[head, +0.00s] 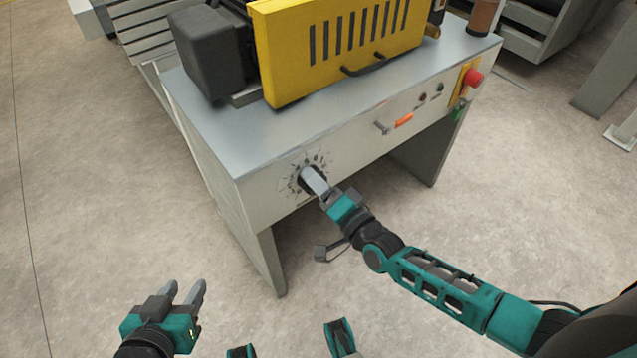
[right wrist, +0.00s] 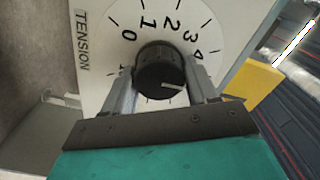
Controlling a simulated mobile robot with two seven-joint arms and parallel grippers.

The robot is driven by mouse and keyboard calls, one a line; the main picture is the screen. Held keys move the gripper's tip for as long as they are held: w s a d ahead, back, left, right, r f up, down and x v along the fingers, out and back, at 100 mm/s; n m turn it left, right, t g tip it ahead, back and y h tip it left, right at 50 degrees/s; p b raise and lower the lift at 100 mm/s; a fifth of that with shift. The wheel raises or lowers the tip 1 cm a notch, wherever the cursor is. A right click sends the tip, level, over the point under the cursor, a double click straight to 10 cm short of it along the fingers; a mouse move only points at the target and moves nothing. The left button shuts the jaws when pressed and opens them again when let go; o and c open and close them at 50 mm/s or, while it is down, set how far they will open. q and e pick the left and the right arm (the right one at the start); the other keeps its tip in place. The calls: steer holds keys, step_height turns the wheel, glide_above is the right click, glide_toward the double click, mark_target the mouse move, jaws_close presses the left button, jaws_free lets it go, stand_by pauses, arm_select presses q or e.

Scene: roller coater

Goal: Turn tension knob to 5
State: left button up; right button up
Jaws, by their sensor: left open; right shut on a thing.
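The black tension knob (right wrist: 158,62) sits at the centre of a white dial plate (right wrist: 108,22) labelled TENSION. Digits 0 to 4 are readable around it; the lower part of the scale is hidden behind my gripper. A white mark on the knob points to the right in the right wrist view, a little below the 4. My right gripper (right wrist: 162,82) is shut on the knob, one finger on each side. In the head view, my right gripper (head: 312,180) covers most of the knob at the machine's front panel. My left gripper (head: 187,289) is open and empty, low at the left, away from the machine.
The grey machine table (head: 205,125) carries a yellow slotted cover (head: 340,45) and a dark motor box (head: 210,55). To the right on the front panel are an orange-marked lever (head: 392,125), small buttons and a red emergency stop (head: 472,77). The floor in front is clear.

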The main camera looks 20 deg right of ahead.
steer(key=shift+d, duration=0.1)
stand_by(0.4)
arm_select(q)
steer(key=shift+w+r, duration=0.1)
arm_select(e)
steer(key=o, duration=1)
arm_select(q)
steer(key=p, duration=0.1)
steer(key=r+p, duration=0.1)
steer(key=shift+s+a+r+p, duration=0.1)
steer(key=shift+s+a+p, duration=0.2)
steer(key=shift+a, duration=0.1)
arm_select(e)
steer(key=v, duration=1.3)
